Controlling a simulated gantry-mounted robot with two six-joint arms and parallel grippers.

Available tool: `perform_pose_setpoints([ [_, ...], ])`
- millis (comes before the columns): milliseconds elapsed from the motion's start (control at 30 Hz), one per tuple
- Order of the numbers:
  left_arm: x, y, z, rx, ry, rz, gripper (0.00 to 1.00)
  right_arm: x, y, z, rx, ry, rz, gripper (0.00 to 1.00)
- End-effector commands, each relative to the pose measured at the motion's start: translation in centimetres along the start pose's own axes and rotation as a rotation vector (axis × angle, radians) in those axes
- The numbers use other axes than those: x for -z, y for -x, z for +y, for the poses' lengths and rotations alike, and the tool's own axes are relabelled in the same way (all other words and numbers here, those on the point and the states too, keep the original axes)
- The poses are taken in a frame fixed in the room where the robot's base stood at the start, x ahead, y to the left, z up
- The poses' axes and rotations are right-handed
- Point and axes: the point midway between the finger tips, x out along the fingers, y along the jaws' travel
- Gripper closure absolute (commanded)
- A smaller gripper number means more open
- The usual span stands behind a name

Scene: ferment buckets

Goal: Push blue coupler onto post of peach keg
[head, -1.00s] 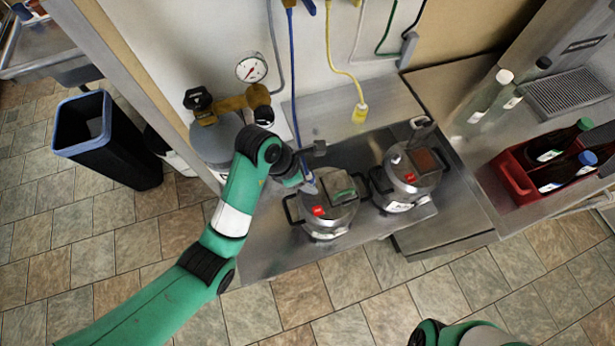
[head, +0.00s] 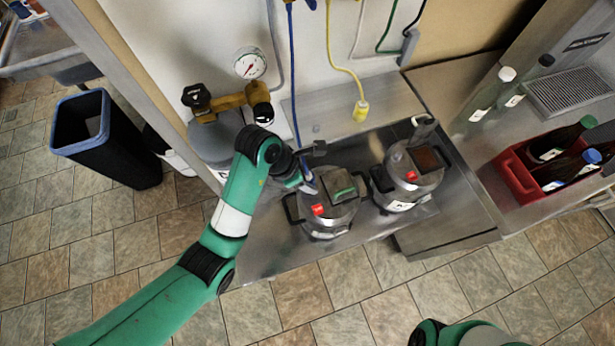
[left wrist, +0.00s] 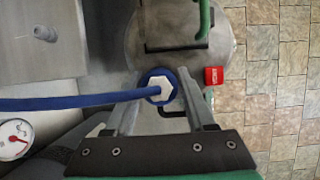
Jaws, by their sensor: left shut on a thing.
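My left gripper (head: 304,180) is shut on the blue coupler (left wrist: 160,86), a blue ring with a pale hexagonal top and a blue hose. It is at the upper left edge of the left keg (head: 326,219), which has a green strip on top and a red tag. In the left wrist view the coupler sits between the fingers, overlapping the keg's rim (left wrist: 135,45). The post beneath is hidden, so seating cannot be told. The right keg (head: 408,185) has a brownish top patch, perhaps the peach one. My right gripper is out of view.
A yellow coupler (head: 360,111) hangs on its hose above the steel counter. A gas cylinder with gauge (head: 249,63) stands behind my left arm. A red crate (head: 515,182) with bottles is at right. A dark bin (head: 105,140) stands at left.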

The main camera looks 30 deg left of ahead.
Motion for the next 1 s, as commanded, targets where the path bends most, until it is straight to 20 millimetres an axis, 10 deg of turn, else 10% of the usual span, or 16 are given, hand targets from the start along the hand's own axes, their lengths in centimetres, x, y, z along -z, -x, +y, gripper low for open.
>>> perform_pose_setpoints([
  [1000, 0.39, -0.93, 0.01, 0.000, 0.000, 0.000, 1.00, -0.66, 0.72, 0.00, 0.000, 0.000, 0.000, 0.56],
])
